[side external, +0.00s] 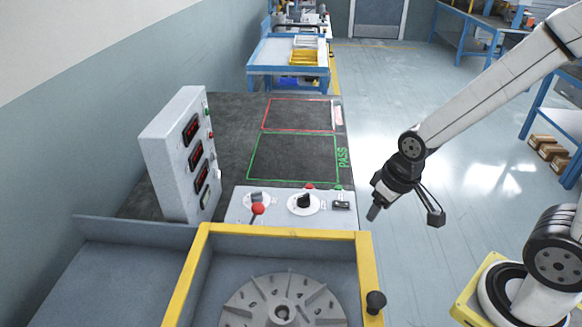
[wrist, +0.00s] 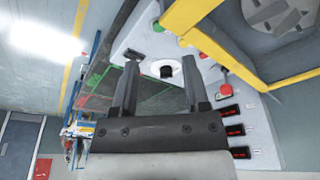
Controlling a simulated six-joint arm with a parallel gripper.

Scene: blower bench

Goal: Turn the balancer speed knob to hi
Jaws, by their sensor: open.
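A black knob (side external: 304,201) sits on a round white dial on the light control panel (side external: 238,212); its labels are too small to read. I cannot tell which mark the knob points to. The knob also shows in the wrist view (wrist: 167,72), framed between the fingers but farther off. My gripper (side external: 374,212) is above and to the right of the panel, over its right-hand side, apart from the knob. In the wrist view my gripper (wrist: 160,66) has its two dark fingers spread with nothing between them.
A red-ball lever (side external: 258,209) stands left of the knob. A yellow-framed box (side external: 284,235) with a grey finned rotor (side external: 283,305) lies in front. A meter cabinet (side external: 175,155) stands left. A green-outlined PASS area (side external: 293,158) on the bench behind is empty.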

